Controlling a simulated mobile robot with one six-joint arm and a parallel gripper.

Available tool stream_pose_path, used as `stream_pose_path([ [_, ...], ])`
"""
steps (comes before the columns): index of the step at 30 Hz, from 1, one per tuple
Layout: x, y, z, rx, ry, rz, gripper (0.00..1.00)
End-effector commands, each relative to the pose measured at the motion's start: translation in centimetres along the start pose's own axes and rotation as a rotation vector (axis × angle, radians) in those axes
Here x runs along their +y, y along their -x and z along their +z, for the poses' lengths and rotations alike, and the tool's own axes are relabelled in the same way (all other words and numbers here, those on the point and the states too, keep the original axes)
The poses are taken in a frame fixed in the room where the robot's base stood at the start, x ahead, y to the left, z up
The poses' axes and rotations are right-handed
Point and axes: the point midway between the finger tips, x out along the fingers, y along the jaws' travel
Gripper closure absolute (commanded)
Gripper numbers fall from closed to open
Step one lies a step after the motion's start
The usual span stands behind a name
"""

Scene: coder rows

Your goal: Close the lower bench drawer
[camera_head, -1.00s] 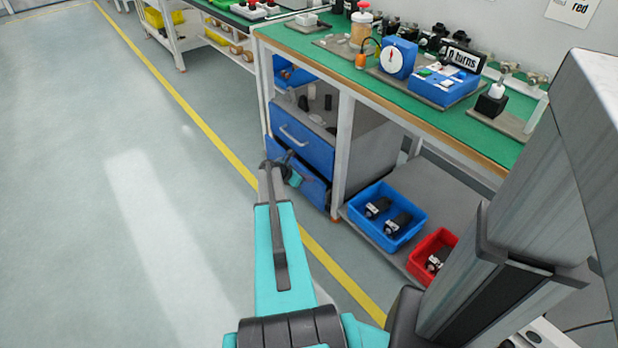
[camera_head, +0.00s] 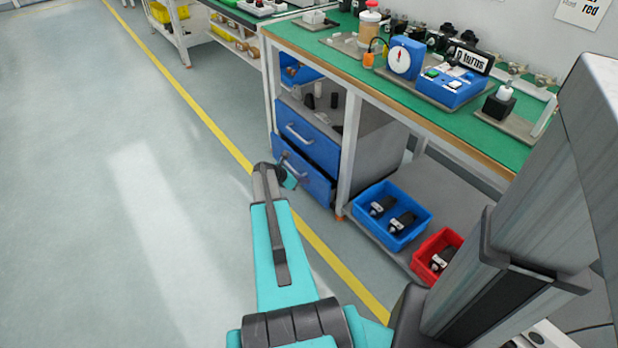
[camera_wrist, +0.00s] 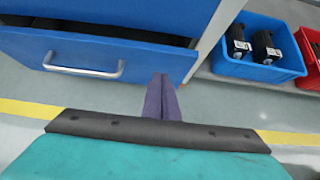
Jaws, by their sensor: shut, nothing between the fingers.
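The blue lower drawer (camera_head: 318,190) sits under the bench, below the blue upper drawer (camera_head: 313,146). In the wrist view, the lower drawer's front (camera_wrist: 30,48) stands out a little, with a dark gap along its top edge. Its silver handle (camera_wrist: 85,71) is left of my gripper (camera_wrist: 161,80). My gripper is shut and empty, its fingers pointing toward the right end of the drawer front. I cannot tell whether they touch it. In the head view my gripper (camera_head: 288,178) is partly hidden by my own arm, in front of the lower drawer.
Right of the drawers, a blue bin (camera_head: 390,229) and a red bin (camera_head: 432,268) with dark parts stand on a low shelf. A bench leg (camera_head: 348,160) separates them from the drawers. The floor left of the yellow line (camera_head: 205,118) is clear.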

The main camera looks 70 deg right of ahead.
Motion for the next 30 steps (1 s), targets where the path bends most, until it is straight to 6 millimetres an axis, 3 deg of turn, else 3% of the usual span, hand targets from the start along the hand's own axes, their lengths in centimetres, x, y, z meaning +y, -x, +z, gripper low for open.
stream_pose_path([
  [9, -0.1, 5.5, 0.2, -0.001, 0.0, 0.0, 1.0],
  [15, -0.1, 7.8, 0.2, 0.0, -0.002, 0.0, 1.0],
  [29, 0.0, 8.7, 0.1, 0.0, -0.002, -0.001, 1.0],
  [30, 0.0, 8.7, 0.1, 0.0, -0.002, -0.001, 0.97],
])
